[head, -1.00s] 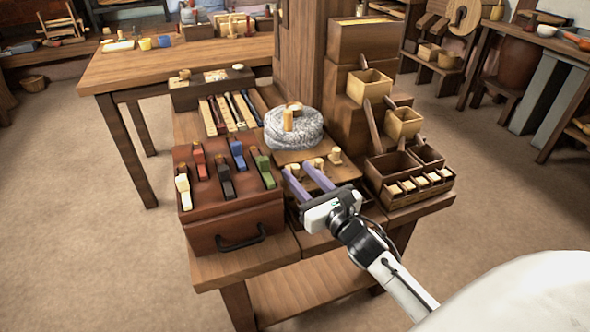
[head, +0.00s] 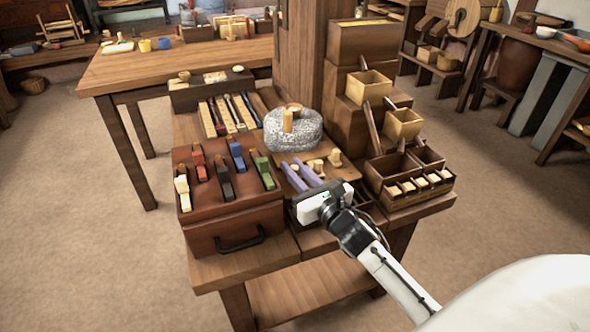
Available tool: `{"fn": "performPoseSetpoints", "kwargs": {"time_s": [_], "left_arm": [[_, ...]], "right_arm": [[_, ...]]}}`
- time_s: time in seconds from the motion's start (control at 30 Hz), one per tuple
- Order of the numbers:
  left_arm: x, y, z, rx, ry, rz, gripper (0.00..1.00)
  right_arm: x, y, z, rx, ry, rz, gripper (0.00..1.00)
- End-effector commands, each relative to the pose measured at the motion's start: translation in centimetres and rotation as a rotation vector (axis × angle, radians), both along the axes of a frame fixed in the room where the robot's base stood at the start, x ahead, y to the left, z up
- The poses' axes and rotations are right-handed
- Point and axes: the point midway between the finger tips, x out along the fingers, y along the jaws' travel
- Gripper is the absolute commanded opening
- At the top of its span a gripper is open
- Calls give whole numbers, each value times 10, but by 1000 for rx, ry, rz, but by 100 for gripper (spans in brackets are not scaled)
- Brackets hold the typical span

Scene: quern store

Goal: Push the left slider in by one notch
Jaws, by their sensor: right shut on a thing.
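A low wooden board (head: 344,172) lies in front of the grey quern stone (head: 293,131) and carries a few pale wooden knobs. The right knob (head: 335,158) and a knob beside it (head: 318,165) show. My right gripper (head: 299,166) reaches in from the front right, its two purple fingers over the left part of this board. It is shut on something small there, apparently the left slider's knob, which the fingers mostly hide. The slider's notches are too small to make out. My left gripper is not in view.
A red-brown box (head: 228,219) with several coloured tabs stands close to the left of my right gripper. A divided wooden tray (head: 408,196) with small blocks stands to the right. Wooden bins (head: 369,87) rise behind it.

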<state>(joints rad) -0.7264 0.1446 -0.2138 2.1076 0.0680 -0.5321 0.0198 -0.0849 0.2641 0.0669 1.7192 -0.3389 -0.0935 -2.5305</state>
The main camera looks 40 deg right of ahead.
Motion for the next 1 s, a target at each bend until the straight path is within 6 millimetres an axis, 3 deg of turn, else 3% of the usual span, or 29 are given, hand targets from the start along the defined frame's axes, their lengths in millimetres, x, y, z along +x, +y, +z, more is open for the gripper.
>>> {"fn": "performPoseSetpoints", "kwargs": {"time_s": [0.2, 0.5, 0.53, 0.6, 1.0], "left_arm": [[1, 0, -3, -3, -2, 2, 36], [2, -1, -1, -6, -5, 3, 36], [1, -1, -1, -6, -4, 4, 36], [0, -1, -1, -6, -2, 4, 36], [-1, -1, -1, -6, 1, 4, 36]], "right_arm": [[25, -6, 0, -2, -2, 1, 0], [28, -7, 2, 3, -3, -1, 0], [28, -7, 2, 3, -3, -1, 22], [28, -7, 2, 2, -3, -1, 34], [20, -6, 0, 0, 0, 0, 36]]}}
